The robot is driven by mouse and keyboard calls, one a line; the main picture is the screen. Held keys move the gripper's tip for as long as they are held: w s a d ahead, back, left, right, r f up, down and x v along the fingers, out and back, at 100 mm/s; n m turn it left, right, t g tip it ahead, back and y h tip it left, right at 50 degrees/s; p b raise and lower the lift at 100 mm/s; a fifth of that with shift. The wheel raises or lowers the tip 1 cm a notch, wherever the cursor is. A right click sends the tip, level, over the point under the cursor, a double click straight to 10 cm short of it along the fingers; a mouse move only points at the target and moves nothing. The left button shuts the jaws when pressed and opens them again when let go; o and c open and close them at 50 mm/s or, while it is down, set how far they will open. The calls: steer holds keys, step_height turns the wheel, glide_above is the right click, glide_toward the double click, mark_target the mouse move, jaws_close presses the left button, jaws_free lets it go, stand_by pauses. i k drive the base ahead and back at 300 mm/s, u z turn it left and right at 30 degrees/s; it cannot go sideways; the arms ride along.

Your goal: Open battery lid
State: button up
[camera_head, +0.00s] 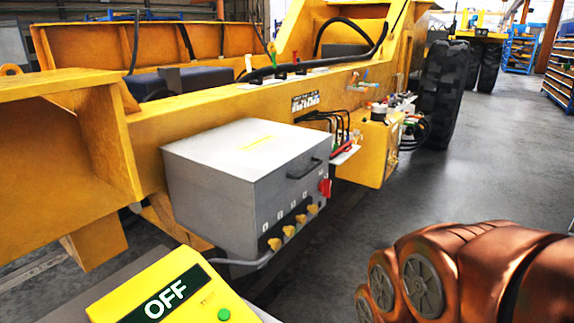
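The grey battery box (213,205) hangs on the side of a yellow machine frame, left of the picture's middle. Its lid (215,143) is pale grey with a faint yellow label, and it lies flat and shut. A dark handle (304,169) is on the right-facing front side near the lid's edge. Below it are a red switch (325,187) and a row of several yellow knobs (289,231). My copper-coloured arm fills the lower right, apart from the box. My gripper is not in view.
Hoses and a yellow tank (373,152) lie to the right. Grey floor (450,190) is free at right.

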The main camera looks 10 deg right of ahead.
mark_target(246, 160)
steer(key=u, duration=0.6)
steer(key=k, duration=1.3)
steer(key=i, duration=0.6)
steer(key=z, duration=0.7)
steer(key=i, duration=0.75)
steer(key=u, duration=0.55)
steer(key=i, duration=0.5)
steer(key=u, duration=0.4)
